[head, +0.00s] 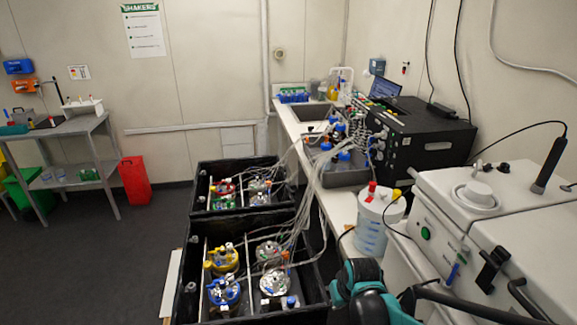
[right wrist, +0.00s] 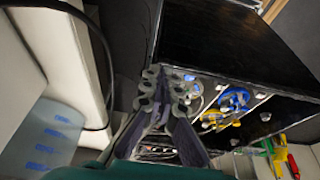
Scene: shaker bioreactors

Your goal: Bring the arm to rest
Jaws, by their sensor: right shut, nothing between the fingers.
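My right gripper (right wrist: 168,85) shows in the right wrist view with its two grey fingers together and nothing between them. Its fingertips point toward the black shaker box, apart from the vessels as far as I can tell. My right arm (head: 368,290), teal and black, enters the head view at the bottom, right of the near shaker box; its gripper is not visible there. My left arm and gripper are in neither view.
Two black shaker boxes (head: 182,285) hold vessels with yellow, blue and red lids. A translucent carboy (head: 372,232) stands by the bench edge, close to my right arm. White machines (head: 480,235) line the right side. Open floor (head: 90,265) lies at left.

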